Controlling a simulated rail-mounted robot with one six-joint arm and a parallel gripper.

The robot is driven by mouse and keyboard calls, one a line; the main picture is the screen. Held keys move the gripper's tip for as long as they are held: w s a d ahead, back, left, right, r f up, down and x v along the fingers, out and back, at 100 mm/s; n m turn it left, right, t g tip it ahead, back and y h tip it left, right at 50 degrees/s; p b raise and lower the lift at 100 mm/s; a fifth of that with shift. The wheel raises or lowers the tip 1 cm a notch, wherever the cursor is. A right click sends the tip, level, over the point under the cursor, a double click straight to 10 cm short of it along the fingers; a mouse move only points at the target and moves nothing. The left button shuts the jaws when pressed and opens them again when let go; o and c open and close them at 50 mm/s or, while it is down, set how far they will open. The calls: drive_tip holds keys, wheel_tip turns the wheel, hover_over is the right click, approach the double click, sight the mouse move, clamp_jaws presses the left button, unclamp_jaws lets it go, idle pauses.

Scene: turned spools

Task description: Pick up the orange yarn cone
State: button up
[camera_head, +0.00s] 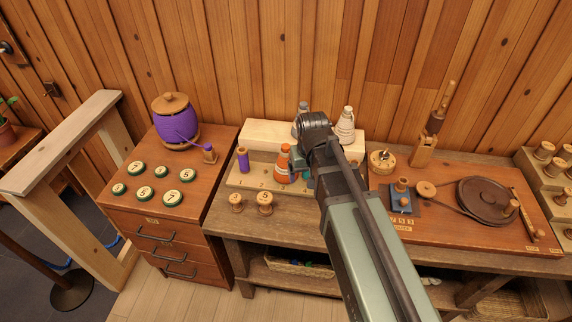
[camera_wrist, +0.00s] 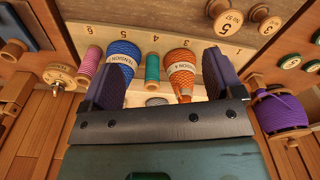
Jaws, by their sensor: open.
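The orange yarn cone (camera_head: 283,165) stands upright on the numbered wooden rack (camera_head: 236,183), just left of my arm in the head view. In the wrist view the orange cone (camera_wrist: 181,75) has a pale label band and lies between my finger lines, close to the right finger. My gripper (camera_wrist: 162,75) is open, its two dark fingers wide apart. A teal spool (camera_wrist: 152,68) and a blue cone (camera_wrist: 122,58) also show between the fingers, the blue one beside the left finger. I cannot tell whether any finger touches the cone.
A pink spool (camera_wrist: 88,62) stands left of the blue cone. A purple spool (camera_head: 243,159) stands left of the orange cone in the head view. Wooden spools (camera_head: 265,203) sit in front of the rack. A turntable board (camera_head: 450,232) lies to the right.

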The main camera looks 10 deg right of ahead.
drive_tip(key=r+t, duration=0.1)
drive_tip(key=t, duration=0.1)
hover_over(286, 147)
drive_tip(key=s, duration=0.2)
drive_tip(key=b+x, duration=0.5)
drive_tip(key=shift+d+f+b, duration=0.1)
drive_tip(key=shift+f+b, duration=0.15)
drive_tip(key=shift+b, duration=0.1)
drive_tip(key=b+x, duration=0.5)
drive_tip(key=shift+w+f, duration=0.1)
drive_tip(key=shift+w, duration=0.15)
drive_tip(key=shift+r, duration=0.25)
drive_tip(key=c, duration=1.6)
drive_tip(key=shift+o, duration=0.2)
drive_tip(key=shift+p, duration=0.3)
